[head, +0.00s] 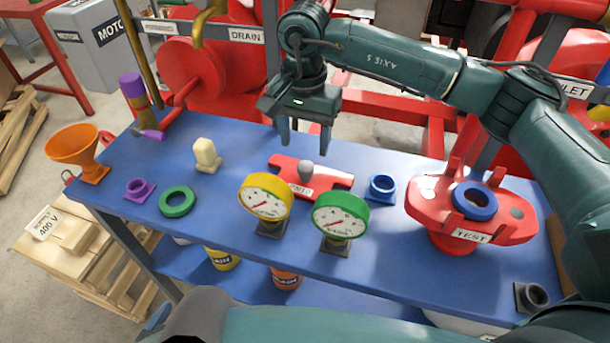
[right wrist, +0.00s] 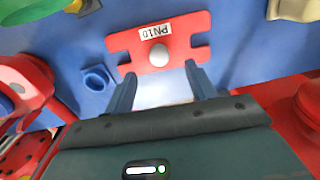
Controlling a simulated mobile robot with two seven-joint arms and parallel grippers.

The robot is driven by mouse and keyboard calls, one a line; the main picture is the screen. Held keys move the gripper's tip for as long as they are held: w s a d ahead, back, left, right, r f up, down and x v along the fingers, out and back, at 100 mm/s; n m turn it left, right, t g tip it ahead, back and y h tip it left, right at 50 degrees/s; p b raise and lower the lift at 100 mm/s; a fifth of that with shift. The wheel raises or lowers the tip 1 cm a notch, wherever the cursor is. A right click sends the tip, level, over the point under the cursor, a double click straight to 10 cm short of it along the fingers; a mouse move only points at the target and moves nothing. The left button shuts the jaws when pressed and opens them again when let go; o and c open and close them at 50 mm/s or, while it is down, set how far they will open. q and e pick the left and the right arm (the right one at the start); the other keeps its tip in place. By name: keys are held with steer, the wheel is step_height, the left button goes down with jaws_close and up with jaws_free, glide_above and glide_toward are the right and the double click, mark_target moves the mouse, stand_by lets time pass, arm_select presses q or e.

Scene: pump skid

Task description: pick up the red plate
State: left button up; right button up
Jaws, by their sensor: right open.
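The red plate (head: 328,182) lies flat on the blue table, with a grey knob (head: 306,171) standing on it and a white label on its front side. In the right wrist view the red plate (right wrist: 185,46) shows its label "PN10", and the pale knob (right wrist: 159,55) lies just beyond the fingertips. My right gripper (head: 305,144) is open and empty, pointing down above and behind the plate. Its two fingers also show in the right wrist view (right wrist: 159,76), apart with nothing between them. My left gripper does not show in either view.
On the blue table (head: 225,235), a yellow gauge (head: 266,198) and a green gauge (head: 341,215) stand in front of the plate. A blue flanged ring (head: 382,188) is right of it, then the red TEST stand (head: 435,209). A cream block (head: 206,155) stands left.

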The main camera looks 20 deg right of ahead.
mark_target(305, 165)
steer(key=shift+d+f+p, duration=0.1)
steer(key=shift+f+p, duration=0.45)
steer(key=shift+f, duration=3.4)
steer(key=shift+r, duration=0.15)
jaws_close()
